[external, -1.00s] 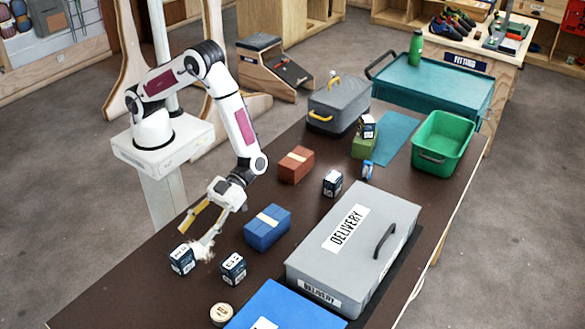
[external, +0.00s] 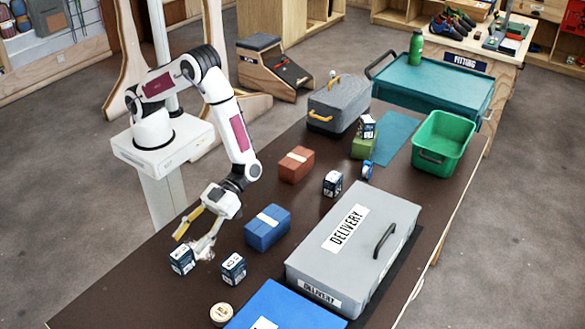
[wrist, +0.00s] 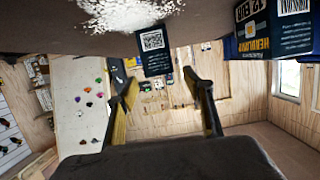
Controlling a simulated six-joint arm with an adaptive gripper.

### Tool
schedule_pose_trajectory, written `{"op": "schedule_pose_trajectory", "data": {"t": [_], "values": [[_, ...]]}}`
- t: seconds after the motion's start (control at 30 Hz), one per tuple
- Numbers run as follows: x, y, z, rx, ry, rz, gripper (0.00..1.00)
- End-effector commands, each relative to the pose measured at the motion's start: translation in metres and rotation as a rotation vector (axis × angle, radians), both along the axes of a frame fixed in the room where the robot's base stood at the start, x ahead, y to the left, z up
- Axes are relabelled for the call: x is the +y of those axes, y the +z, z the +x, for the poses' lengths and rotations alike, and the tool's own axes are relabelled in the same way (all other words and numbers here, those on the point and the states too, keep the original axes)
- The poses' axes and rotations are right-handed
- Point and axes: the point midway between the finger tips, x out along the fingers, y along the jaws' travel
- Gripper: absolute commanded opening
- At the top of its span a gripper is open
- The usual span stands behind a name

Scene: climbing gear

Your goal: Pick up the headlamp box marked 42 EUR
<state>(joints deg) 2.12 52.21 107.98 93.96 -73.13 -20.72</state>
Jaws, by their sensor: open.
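Two dark blue headlamp boxes with white tops stand near the table's left front: a left box (external: 181,259) and a right box (external: 233,268). Their top prices are too small to read surely. My gripper (external: 192,238) is open and empty, its fingers just above and behind the left box. In the wrist view the fingers (wrist: 161,82) are apart, with a box bearing a square code (wrist: 152,52) beyond them. Another box (wrist: 280,32) at the upper right shows a price ending in "2 EUR". A third box (external: 333,184) stands mid-table; a fourth (external: 368,124) sits on a green block.
White powder (external: 204,248) lies by the two near boxes. A red brick (external: 296,165) lies farther back. The table's left front corner is clear.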

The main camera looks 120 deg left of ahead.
Motion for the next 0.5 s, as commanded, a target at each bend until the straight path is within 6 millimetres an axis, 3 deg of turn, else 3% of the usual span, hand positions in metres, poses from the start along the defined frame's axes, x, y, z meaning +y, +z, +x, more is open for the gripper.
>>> {"op": "schedule_pose_trajectory", "data": {"t": [0.5], "values": [[-0.045, -0.015, 0.0, 0.0, -0.002, 0.001, 0.52]]}}
